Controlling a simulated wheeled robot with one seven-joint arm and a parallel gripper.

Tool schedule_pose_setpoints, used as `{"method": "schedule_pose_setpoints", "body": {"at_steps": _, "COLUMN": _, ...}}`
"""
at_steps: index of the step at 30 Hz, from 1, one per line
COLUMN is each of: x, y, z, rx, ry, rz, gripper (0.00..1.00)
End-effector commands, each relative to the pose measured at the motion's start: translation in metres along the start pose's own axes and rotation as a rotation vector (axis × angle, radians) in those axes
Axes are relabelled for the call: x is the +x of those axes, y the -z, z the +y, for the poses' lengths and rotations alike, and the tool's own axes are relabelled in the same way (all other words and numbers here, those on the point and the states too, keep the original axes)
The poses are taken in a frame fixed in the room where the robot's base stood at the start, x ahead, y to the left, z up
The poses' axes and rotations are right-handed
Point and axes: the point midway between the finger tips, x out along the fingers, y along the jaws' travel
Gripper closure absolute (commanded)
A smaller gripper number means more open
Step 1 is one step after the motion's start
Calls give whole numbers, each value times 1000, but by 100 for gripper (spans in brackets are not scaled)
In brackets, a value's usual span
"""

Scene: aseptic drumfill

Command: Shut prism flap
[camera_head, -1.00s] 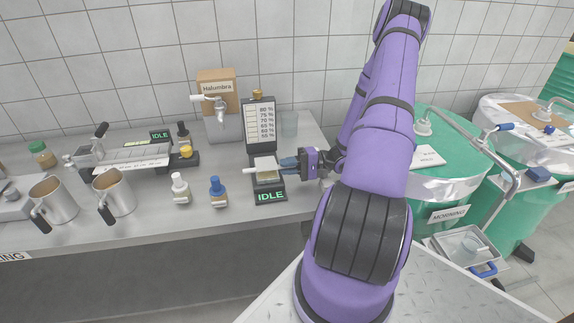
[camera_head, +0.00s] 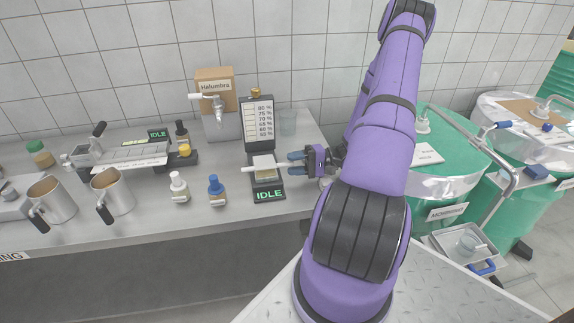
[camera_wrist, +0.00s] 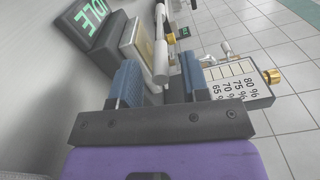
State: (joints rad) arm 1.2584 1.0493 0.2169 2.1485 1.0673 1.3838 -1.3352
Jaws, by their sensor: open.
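The refractometer-like instrument (camera_head: 269,184) sits on the bench with a green IDLE display. Its cream prism flap (camera_head: 263,161) has a white rod handle sticking out to the left; I cannot tell the flap's exact angle. My gripper (camera_head: 292,162) is open and empty just to the right of the flap, apart from it. In the wrist view my two blue fingers (camera_wrist: 160,80) are spread apart. The white rod (camera_wrist: 160,52) lies beyond them, beside the pale flap plate (camera_wrist: 138,42), and the IDLE display (camera_wrist: 88,18) shows at upper left.
White-capped (camera_head: 179,187) and blue-capped (camera_head: 217,190) bottles stand to the left. Green drums (camera_head: 447,155) are at the right. The bench front near the instrument is clear.

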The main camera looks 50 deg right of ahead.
Motion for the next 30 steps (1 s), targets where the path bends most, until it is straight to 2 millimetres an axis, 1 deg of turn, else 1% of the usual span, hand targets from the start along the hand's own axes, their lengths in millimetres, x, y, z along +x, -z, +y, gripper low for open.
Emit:
{"method": "schedule_pose_setpoints", "body": {"at_steps": 1, "x": -11, "y": 1, "z": 0, "rx": -2, "ry": 0, "rz": 5, "gripper": 58}}
{"method": "schedule_pose_setpoints", "body": {"at_steps": 6, "x": -43, "y": 1, "z": 0, "rx": -2, "ry": -1, "rz": 4, "gripper": 58}}
{"method": "schedule_pose_setpoints", "body": {"at_steps": 9, "x": -59, "y": 0, "z": 0, "rx": -1, "ry": 0, "rz": 4, "gripper": 58}}
{"method": "schedule_pose_setpoints", "body": {"at_steps": 12, "x": -71, "y": 1, "z": 0, "rx": -1, "ry": -1, "rz": 4, "gripper": 58}}
{"method": "schedule_pose_setpoints", "body": {"at_steps": 18, "x": -81, "y": 0, "z": 0, "rx": -1, "ry": 0, "rz": 1, "gripper": 58}}
{"method": "schedule_pose_setpoints", "body": {"at_steps": 25, "x": -82, "y": 0, "z": 0, "rx": 0, "ry": 0, "rz": 1, "gripper": 58}}
{"method": "schedule_pose_setpoints", "body": {"at_steps": 26, "x": -82, "y": 0, "z": 0, "rx": 0, "ry": 0, "rz": 1, "gripper": 62}}
{"method": "schedule_pose_setpoints", "body": {"at_steps": 27, "x": -81, "y": 0, "z": 0, "rx": 1, "ry": -1, "rz": 0, "gripper": 72}}
{"method": "schedule_pose_setpoints", "body": {"at_steps": 29, "x": -80, "y": 0, "z": 0, "rx": 11, "ry": -10, "rz": -5, "gripper": 85}}
{"method": "schedule_pose_setpoints", "body": {"at_steps": 30, "x": -78, "y": 0, "z": -1, "rx": 26, "ry": -21, "rz": -13, "gripper": 95}}
